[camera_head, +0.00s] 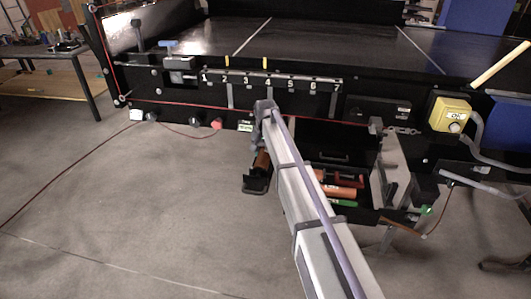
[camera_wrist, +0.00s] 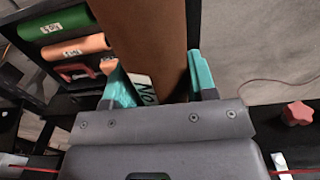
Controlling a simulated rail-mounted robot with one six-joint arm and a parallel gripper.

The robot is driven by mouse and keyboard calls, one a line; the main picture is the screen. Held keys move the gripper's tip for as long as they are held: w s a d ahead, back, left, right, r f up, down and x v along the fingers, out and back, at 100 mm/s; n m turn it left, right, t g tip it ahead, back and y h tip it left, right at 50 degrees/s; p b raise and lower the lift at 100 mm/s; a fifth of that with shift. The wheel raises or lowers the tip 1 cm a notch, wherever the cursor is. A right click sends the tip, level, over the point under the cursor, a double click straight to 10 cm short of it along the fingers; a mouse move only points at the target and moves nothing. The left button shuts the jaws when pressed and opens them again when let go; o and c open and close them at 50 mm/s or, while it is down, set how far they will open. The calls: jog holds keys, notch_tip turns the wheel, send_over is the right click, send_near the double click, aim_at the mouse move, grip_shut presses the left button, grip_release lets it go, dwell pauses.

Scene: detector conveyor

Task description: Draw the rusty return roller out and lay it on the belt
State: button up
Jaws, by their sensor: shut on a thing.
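In the wrist view the rusty brown roller (camera_wrist: 155,35) lies between the teal fingertips of my gripper (camera_wrist: 162,84), which is shut on it. A white label with dark letters, partly covered, shows beside the left finger. The roller runs out of the top of that view, so its far end is hidden. In the head view a short rusty piece (camera_head: 262,160) shows just left of my arm, in front of the conveyor's side; my arm hides most of the grip. The black belt (camera_head: 330,42) lies above and behind, with pale lines across it and clear space.
An open drawer (camera_head: 345,207) right of my arm holds orange and green rollers; a green roller (camera_wrist: 55,22) and orange roller (camera_wrist: 75,46) show in the wrist view. A red knob (camera_wrist: 299,113), numbered rail (camera_head: 270,80) and yellow switch box (camera_head: 450,113) are nearby. A red cord crosses the conveyor's side.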

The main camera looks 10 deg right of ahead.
notch_tip(320, 180, up, 10)
jog(key=p, duration=1)
jog(key=shift+r, duration=0.15)
notch_tip(320, 180, down, 10)
jog(key=b, duration=1)
jog(key=shift+f, duration=0.25)
jog(key=shift+r, duration=0.3)
jog(key=o, duration=1.3)
